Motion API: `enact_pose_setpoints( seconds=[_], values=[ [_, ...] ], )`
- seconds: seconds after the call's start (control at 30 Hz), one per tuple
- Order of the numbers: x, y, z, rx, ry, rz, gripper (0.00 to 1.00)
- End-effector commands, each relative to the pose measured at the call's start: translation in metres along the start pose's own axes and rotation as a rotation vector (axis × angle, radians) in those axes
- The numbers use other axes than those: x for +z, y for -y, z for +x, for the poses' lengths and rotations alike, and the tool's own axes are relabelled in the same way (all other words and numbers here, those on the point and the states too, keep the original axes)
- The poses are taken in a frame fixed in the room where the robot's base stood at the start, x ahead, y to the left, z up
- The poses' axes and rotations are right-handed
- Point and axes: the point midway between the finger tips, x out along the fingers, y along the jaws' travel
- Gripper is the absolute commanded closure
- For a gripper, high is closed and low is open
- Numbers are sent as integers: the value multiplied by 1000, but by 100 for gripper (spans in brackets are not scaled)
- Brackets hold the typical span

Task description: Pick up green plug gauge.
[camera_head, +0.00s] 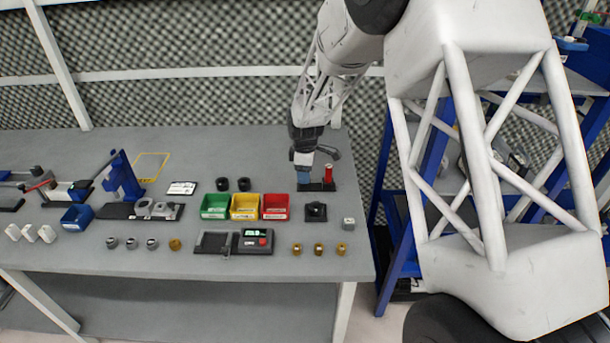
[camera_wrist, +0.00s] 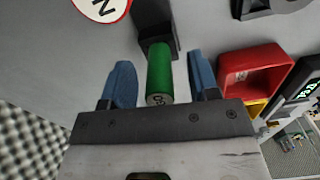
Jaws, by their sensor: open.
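The green plug gauge (camera_wrist: 160,72) shows in the wrist view as a green cylinder with a marked pale end, set in a dark block (camera_wrist: 155,20). My gripper (camera_wrist: 164,82) is open, with one blue finger on each side of the gauge and gaps between. In the head view, my gripper (camera_head: 303,174) is low over the back right of the table, at the dark stand (camera_head: 322,187). It hides the green gauge there. A red gauge (camera_head: 329,173) stands upright beside it. In the wrist view a round white, red-rimmed end (camera_wrist: 101,7) shows at the upper left.
Green (camera_head: 215,213), yellow (camera_head: 245,213) and red (camera_head: 276,213) bins stand left of the stand. A black fixture (camera_head: 316,212) sits in front of it. A device with a display (camera_head: 256,241) and several brass pieces (camera_head: 319,249) lie nearer the front edge. A foam wall (camera_head: 230,105) stands behind.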

Motion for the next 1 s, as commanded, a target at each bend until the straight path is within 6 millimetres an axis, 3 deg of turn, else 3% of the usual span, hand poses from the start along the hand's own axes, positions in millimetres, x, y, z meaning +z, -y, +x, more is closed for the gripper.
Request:
enact_pose_setpoints(
  seconds=[0.2,0.7,0.77,1.0],
  values=[
    [0,0,11,0,0,0,45],
    [0,0,11,1,0,0,45],
    [0,0,11,1,0,0,51],
    [0,0,11,1,0,0,88]
  ],
)
